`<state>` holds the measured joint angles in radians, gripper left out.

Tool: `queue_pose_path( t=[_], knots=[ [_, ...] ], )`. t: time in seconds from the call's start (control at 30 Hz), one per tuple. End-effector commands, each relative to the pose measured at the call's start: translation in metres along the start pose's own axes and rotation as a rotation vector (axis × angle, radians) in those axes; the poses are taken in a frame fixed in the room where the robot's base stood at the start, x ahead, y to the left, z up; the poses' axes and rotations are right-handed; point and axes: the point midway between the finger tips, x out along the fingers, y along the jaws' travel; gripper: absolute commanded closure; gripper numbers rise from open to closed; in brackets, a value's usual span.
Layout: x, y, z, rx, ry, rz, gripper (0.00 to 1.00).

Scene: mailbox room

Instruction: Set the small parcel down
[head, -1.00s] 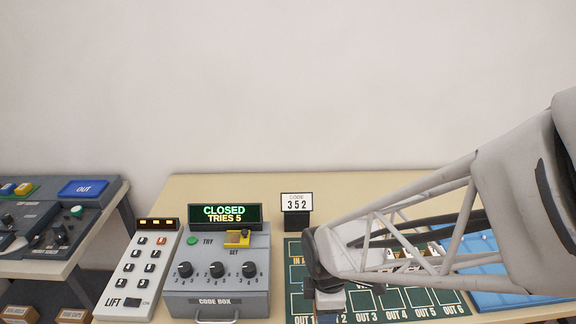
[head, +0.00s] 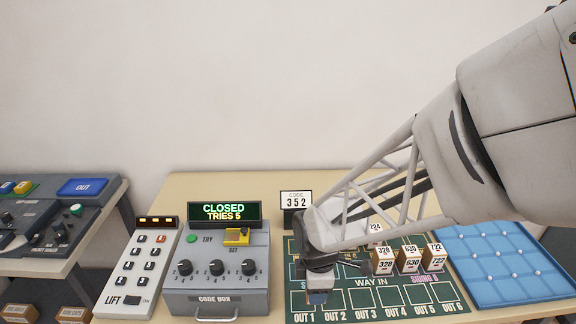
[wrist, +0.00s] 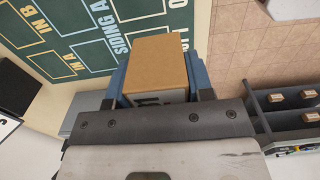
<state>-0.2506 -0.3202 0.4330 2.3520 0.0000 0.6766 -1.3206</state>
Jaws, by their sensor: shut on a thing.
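My gripper (head: 318,297) is over the near left part of the green board (head: 390,297), around OUT 1 and OUT 2. In the wrist view its blue fingers (wrist: 156,80) are shut on a small parcel (wrist: 157,65) with a brown top and a white label. The label is mostly cut off, so I cannot read it. In the head view the gripper hides most of this parcel. I cannot tell whether the parcel touches the board.
Several numbered parcels, including 328 (head: 383,261), 630 (head: 409,259) and 722 (head: 435,256), stand on the board's right side. A blue mat (head: 500,265) lies beyond them. The code box (head: 215,275) and lift panel (head: 140,270) are to the left. The code sign (head: 297,198) reads 352.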

Motion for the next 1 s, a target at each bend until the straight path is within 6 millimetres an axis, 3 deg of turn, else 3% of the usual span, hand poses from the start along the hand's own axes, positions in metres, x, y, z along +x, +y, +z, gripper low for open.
queue_pose_path(
  t=[0.6, 0.8, 1.0],
  knots=[
    [0.008, 0.080, -0.019, 0.000, 0.000, -0.001, 0.78],
    [0.009, 0.097, -0.024, 0.000, 0.000, 0.000, 0.78],
    [0.009, 0.100, -0.024, 0.000, 0.000, 0.000, 0.78]
  ],
)
